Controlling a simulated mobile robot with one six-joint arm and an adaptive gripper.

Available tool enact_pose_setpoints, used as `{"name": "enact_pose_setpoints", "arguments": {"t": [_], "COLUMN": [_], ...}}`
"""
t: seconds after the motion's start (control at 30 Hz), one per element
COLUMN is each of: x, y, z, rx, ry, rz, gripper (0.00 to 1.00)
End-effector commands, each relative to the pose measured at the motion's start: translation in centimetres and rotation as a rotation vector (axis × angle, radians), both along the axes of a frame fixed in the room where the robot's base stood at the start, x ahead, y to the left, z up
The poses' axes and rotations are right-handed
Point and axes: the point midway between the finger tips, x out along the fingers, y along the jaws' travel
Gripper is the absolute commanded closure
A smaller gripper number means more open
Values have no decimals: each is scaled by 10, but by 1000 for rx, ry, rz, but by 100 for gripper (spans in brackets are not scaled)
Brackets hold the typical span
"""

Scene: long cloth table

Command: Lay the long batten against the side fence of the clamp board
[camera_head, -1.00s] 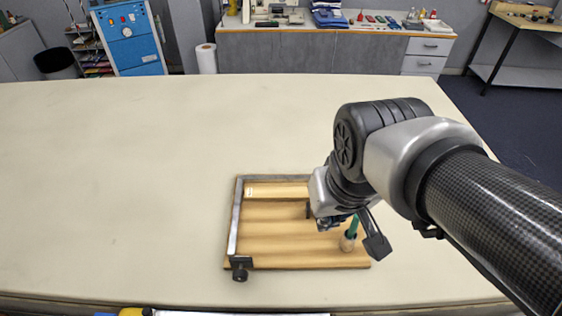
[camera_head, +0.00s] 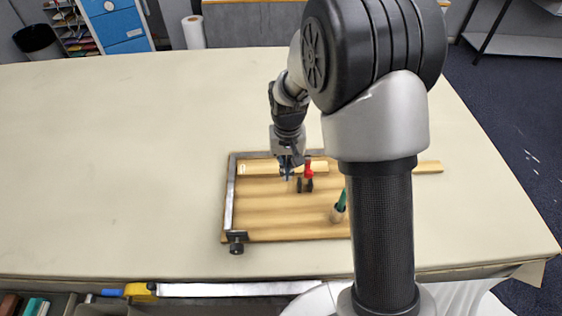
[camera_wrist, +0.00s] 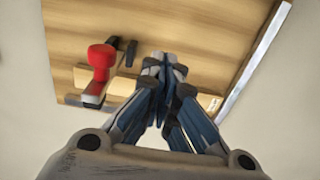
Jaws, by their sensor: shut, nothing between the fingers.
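The wooden clamp board (camera_head: 270,222) lies on the cloth table, with a metal side fence (camera_head: 230,195) along its left edge. A pale batten (camera_head: 258,168) lies along the board's far edge, its left end close to the side fence. I cannot tell whether they touch. My gripper (camera_head: 287,176) is shut and empty, above the batten near its middle. The wrist view shows the closed fingertips (camera_wrist: 164,65) over the board, hiding part of the batten (camera_wrist: 208,100). A red-handled clamp (camera_head: 309,170) is just right of my gripper; it also shows in the wrist view (camera_wrist: 101,60).
A green-handled tool (camera_head: 341,203) stands on the board's right part. A pale wooden strip (camera_head: 428,167) shows right of my arm; its link to the batten is hidden. A black knob (camera_head: 237,243) is at the near-left corner. The table's left is clear.

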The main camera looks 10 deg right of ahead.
Motion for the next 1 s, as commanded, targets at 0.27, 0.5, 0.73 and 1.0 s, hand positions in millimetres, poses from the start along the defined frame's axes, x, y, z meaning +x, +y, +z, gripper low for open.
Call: {"name": "enact_pose_setpoints", "arguments": {"t": [0.27,0.5,0.73,1.0], "x": [1,1,16,39], "y": [0,0,-3,-7], "z": [-27,-79,-108,-107], "rx": [0,0,0,0], "ry": [8,10,1,5], "rz": [-2,-2,-3,-2], "gripper": [100,100,100,100]}}
